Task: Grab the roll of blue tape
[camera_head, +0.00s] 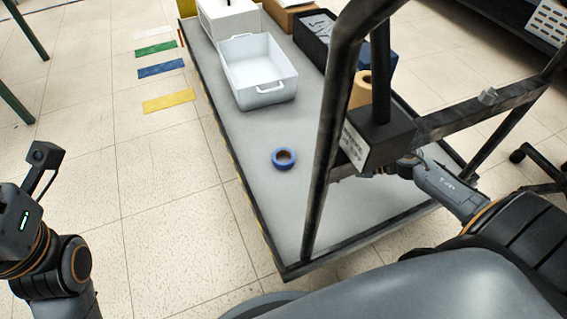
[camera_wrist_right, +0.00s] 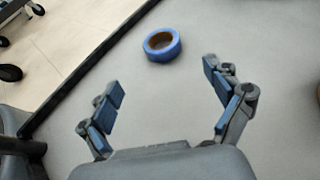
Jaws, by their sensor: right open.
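The roll of blue tape (camera_head: 283,165) lies flat on the grey top of the cart (camera_head: 310,115), left of the dark upright post. In the right wrist view the tape (camera_wrist_right: 166,53) is ahead of my right gripper (camera_wrist_right: 162,82), beyond the fingertips and apart from them. The right gripper's blue-padded fingers are spread wide with nothing between them. In the head view my right arm reaches in from the right, and its gripper is mostly hidden behind the cart's frame. My left arm shows at the lower left, with its gripper out of view.
The cart's dark frame (camera_head: 335,110) rises between the tape and my right arm. A white bin (camera_head: 258,95) stands behind the tape. A tan roll (camera_head: 360,92) and a dark box (camera_head: 316,40) are farther back. The cart top around the blue tape is clear.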

